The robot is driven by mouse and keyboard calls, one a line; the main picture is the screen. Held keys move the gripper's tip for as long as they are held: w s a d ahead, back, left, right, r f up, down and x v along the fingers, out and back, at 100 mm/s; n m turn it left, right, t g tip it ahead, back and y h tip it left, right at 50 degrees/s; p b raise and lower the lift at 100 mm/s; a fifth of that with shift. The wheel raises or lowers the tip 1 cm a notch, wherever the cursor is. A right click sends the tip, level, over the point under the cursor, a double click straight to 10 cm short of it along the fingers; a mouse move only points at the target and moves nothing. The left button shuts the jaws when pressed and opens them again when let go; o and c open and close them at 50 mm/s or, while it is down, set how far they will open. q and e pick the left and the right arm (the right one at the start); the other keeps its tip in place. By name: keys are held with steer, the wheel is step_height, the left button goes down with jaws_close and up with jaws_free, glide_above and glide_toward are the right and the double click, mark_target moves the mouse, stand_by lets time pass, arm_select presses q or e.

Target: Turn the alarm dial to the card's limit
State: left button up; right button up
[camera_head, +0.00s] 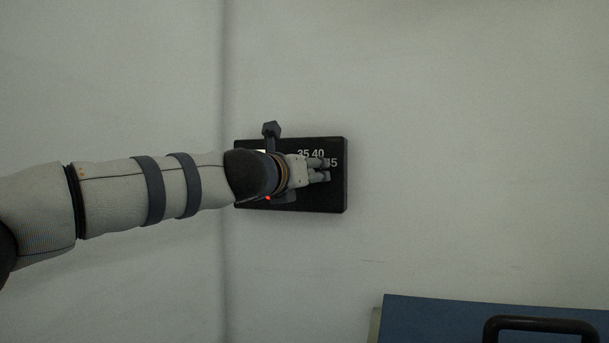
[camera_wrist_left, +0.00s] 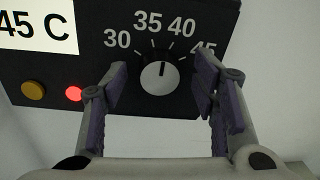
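The black alarm panel (camera_head: 338,196) is on the wall. The scale shows 30, 35, 40 and 45. The white card (camera_wrist_left: 40,28), cut off at the left edge, reads "45 C". My left gripper (camera_head: 327,169) is in front of the panel and hides the dial in the head view. In the left wrist view its fingers (camera_wrist_left: 161,76) are spread on either side of the dial, with gaps visible. My right gripper is not in view.
A red lit lamp (camera_wrist_left: 74,94) and a yellow button (camera_wrist_left: 33,91) sit on the panel, left of the dial. A blue surface (camera_head: 430,318) with a black handle (camera_head: 540,323) is at the lower right. The wall right of the panel is clear.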

arm_select(q)
steer(key=shift+s, duration=0.1)
steer(key=c, duration=1.1)
steer(key=m+y+p, duration=0.1)
steer(key=m, duration=1.3)
steer(key=shift+d+f+m+p, duration=0.1)
steer(key=shift+m+p, duration=0.2)
steer(key=shift+m, duration=0.1)
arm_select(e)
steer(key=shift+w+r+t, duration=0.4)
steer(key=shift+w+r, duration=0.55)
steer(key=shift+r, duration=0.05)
